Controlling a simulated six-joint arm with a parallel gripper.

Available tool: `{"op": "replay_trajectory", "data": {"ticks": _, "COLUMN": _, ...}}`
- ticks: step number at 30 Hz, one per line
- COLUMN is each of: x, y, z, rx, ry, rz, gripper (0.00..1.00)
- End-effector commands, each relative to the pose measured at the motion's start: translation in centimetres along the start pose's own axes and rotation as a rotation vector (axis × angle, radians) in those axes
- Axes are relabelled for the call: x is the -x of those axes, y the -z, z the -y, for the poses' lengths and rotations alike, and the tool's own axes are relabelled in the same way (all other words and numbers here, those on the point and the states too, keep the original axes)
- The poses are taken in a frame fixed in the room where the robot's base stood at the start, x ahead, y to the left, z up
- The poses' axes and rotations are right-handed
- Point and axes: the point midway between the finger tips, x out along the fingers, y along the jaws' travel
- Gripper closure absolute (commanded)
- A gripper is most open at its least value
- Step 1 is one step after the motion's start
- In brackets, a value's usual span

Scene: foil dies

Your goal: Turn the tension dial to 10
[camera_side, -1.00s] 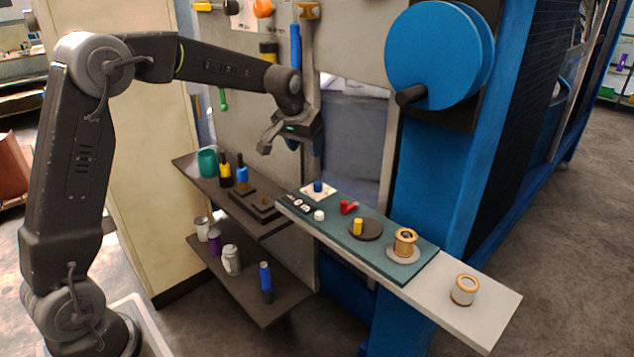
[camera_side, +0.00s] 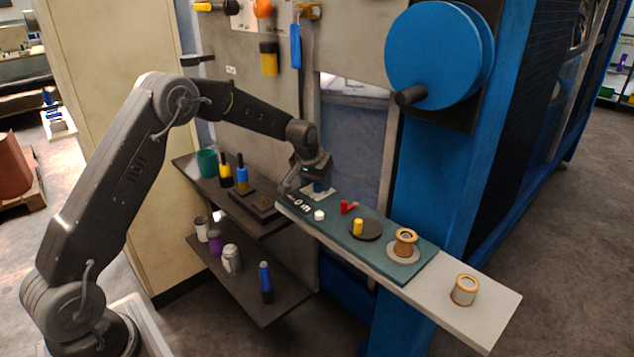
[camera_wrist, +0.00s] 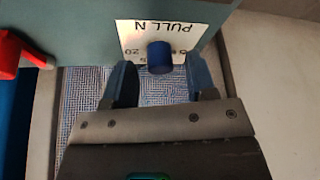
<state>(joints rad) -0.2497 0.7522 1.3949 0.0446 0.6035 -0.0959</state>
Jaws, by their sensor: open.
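The tension dial is a small blue knob (camera_wrist: 160,57) on a white plate (camera_wrist: 130,38) marked "PULL N" with numbers, upside down in the wrist view. The number 20 is readable; others are partly hidden, and I cannot make out a pointer.
The teal panel (camera_side: 400,268) also carries a white button (camera_side: 319,215), a red lever (camera_side: 348,207), a yellow peg on a dark disc (camera_side: 366,231) and a copper spool (camera_side: 405,241). A shelf with bottles (camera_side: 240,178) stands left. A large blue wheel (camera_side: 434,55) hangs above right.

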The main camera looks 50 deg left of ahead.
Motion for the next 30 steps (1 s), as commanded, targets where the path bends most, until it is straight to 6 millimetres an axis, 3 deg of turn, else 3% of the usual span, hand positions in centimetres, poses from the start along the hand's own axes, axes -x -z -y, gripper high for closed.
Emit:
{"op": "replay_trajectory", "data": {"ticks": 11, "x": -0.69, "y": 0.03, "z": 0.01, "rx": 0.000, "ry": 0.000, "rz": -0.002, "gripper": 0.48}}
{"op": "replay_trajectory", "data": {"ticks": 27, "x": -0.66, "y": 0.01, "z": -0.01, "rx": 0.000, "ry": 0.000, "rz": -0.001, "gripper": 0.97}}
{"op": "replay_trajectory", "data": {"ticks": 30, "x": -0.66, "y": 0.01, "z": -0.01, "rx": -0.002, "ry": -0.001, "rz": -0.001, "gripper": 0.97}}
